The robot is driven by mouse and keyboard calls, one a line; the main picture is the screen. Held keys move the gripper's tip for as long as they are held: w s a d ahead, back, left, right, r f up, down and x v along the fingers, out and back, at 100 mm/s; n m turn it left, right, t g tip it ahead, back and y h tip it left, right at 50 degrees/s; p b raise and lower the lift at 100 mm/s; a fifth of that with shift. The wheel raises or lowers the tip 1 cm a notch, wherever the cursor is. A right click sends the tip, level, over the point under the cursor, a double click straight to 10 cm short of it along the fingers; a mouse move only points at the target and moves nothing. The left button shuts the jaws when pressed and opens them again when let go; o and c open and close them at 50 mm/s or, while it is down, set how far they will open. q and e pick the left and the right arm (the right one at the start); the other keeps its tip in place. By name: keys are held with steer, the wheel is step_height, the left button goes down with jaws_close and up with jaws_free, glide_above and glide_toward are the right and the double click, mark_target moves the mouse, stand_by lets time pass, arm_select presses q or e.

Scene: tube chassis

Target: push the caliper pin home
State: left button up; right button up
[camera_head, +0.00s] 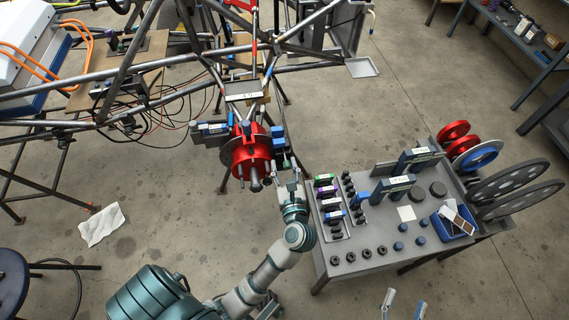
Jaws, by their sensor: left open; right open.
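The red wheel hub (251,158) with its studs and disc is mounted at the end of the tube chassis. A dark and blue caliper-like part (279,140) sits at the hub's right side. The caliper pin is too small to make out. My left gripper (289,178) is open just below and right of the hub, close to that part. I cannot tell whether it touches anything. My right gripper (404,301) shows only its two spread fingertips at the bottom edge, open and empty, in front of the parts table.
The grey parts table (345,262) at right holds blocks, black nuts, dark pucks and a blue bin (453,224). Red and dark discs (510,183) stand at its right end. Chassis tubes and cables fill the upper left. A white cloth (101,224) lies on open floor.

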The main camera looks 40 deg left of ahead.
mark_target(284, 155)
arm_select(q)
steer(key=shift+d+r, duration=0.1)
steer(key=shift+d, duration=0.3)
steer(key=shift+c, duration=0.9)
steer(key=shift+d+r, duration=0.2)
steer(key=shift+d, duration=0.5)
jaws_close()
steer(key=shift+a, duration=0.1)
steer(key=x, duration=0.3)
steer(key=shift+s+a+p, duration=0.15)
steer(key=shift+a+p, duration=0.1)
steer(key=shift+p, duration=0.05)
steer(key=shift+w+a+f, duration=0.1)
steer(key=shift+w+a, duration=0.1)
steer(key=shift+w, duration=0.05)
steer(key=shift+s+d, duration=0.1)
steer(key=shift+d, duration=0.15)
steer(key=shift+o, duration=0.8)
jaws_free()
steer(key=shift+d, duration=0.1)
arm_select(e)
steer(key=shift+w+d+f+g, duration=0.2)
steer(key=shift+d+f+g, duration=0.3)
steer(key=shift+d+f, duration=0.3)
